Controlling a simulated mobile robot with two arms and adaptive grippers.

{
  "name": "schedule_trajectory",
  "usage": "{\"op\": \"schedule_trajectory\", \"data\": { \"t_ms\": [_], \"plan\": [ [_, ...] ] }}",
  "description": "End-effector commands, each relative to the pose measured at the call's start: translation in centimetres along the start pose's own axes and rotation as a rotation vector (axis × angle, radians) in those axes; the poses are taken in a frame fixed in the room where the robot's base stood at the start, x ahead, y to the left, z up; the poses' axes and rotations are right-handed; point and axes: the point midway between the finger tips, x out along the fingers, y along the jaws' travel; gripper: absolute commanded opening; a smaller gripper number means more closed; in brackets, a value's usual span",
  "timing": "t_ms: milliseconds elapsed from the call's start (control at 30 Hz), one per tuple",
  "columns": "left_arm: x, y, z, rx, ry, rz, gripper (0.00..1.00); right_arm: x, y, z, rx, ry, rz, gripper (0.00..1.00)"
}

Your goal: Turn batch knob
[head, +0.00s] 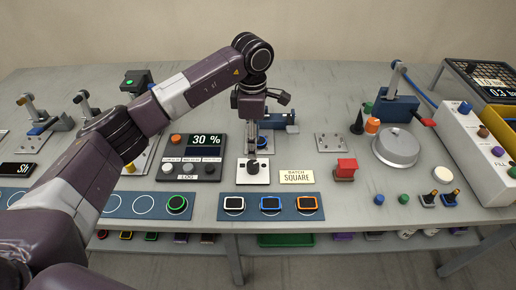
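The batch knob (253,167) is a small dark knob on a white plate (243,178) near the front middle of the table. The fingertips are at or just above the knob's top. The fingers look close together, but whether they touch or grip the knob is too small to tell. My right gripper is not in view.
A display panel (206,140) reading "30 %" stands to the left of the plate. A blue strip (222,211) with square framed pieces lies in front. A red block (346,167) and a round grey disc (396,147) stand to the right. Lever clamps stand at the back.

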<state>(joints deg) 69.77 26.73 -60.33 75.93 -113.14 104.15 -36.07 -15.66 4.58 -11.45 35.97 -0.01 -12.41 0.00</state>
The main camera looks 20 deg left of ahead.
Motion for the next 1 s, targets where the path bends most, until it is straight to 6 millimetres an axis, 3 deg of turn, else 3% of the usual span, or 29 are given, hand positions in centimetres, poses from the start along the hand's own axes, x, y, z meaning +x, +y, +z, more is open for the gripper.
{"op": "schedule_trajectory", "data": {
  "t_ms": [133, 300, 433, 600, 733, 867, 1000],
  "plan": [
    [1.3, -0.1, -0.1, 0.0, 0.002, -0.006, 0.44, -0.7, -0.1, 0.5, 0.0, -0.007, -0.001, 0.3],
    [4.0, -0.2, 0.0, -0.001, 0.002, -0.006, 0.44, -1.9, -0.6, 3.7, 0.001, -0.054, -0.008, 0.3],
    [6.0, -0.2, 0.0, -0.001, 0.001, -0.005, 0.44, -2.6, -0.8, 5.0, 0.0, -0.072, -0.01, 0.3],
    [7.4, -0.1, 0.0, 0.0, 0.0, -0.002, 0.44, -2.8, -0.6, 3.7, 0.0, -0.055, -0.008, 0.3],
    [7.7, -0.1, 0.0, 0.001, 0.0, -0.001, 0.44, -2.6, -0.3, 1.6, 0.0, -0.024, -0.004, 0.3],
    [7.7, -0.1, 0.0, 0.001, 0.0, -0.001, 0.44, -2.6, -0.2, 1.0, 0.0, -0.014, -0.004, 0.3],
    [7.7, -0.1, 0.0, 0.001, 0.0, -0.001, 0.32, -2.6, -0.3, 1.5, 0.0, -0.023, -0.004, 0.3]
  ]
}}
